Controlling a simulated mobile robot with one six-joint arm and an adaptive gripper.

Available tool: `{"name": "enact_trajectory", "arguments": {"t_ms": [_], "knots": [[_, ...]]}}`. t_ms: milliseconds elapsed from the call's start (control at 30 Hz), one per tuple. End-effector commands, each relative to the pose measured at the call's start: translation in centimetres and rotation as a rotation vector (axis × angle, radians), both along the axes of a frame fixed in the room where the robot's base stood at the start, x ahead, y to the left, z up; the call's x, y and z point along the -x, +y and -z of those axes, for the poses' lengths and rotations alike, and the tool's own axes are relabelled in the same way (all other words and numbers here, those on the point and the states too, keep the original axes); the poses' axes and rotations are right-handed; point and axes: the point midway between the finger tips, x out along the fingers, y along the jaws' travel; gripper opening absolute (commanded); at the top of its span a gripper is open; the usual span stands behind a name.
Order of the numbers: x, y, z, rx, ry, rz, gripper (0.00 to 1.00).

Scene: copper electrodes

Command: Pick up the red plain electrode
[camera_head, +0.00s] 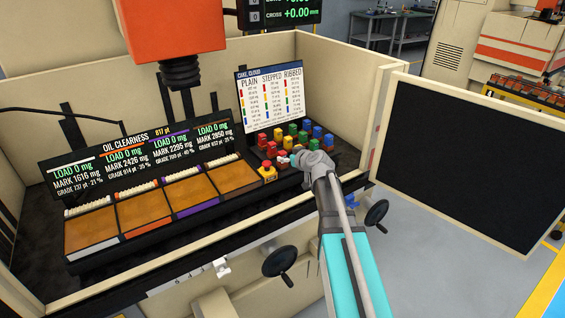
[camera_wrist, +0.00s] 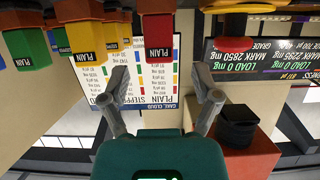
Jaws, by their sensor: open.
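The red plain electrode (camera_wrist: 158,40) shows in the wrist view as a red block with "PLAIN" lettered on its near part. It lies between the lines of my two fingers, with clear gaps on both sides. My gripper (camera_wrist: 161,75) is open and empty, its fingers spread to either side of the red block. In the head view my gripper (camera_head: 294,158) is at the front edge of the electrode rack, beside red electrodes (camera_head: 282,161); its fingertips are small there and partly hide nearby blocks.
A yellow plain electrode (camera_wrist: 109,38) and a green plain electrode (camera_wrist: 86,40) stand left in the wrist view. A red button (camera_wrist: 233,44) on a yellow box is on the right. The label board (camera_head: 270,98) stands behind the rack. Four-load display panels (camera_head: 150,150) are left.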

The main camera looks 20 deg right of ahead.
Motion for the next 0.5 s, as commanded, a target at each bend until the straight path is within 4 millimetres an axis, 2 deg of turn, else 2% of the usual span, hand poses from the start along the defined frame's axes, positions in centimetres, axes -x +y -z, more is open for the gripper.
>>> {"name": "enact_trajectory", "arguments": {"t_ms": [300,500], "knots": [[-3.4,0.9,1.4,0.000,0.000,0.000,0.80],[-4.0,1.2,1.6,0.000,0.000,0.000,0.80]]}}
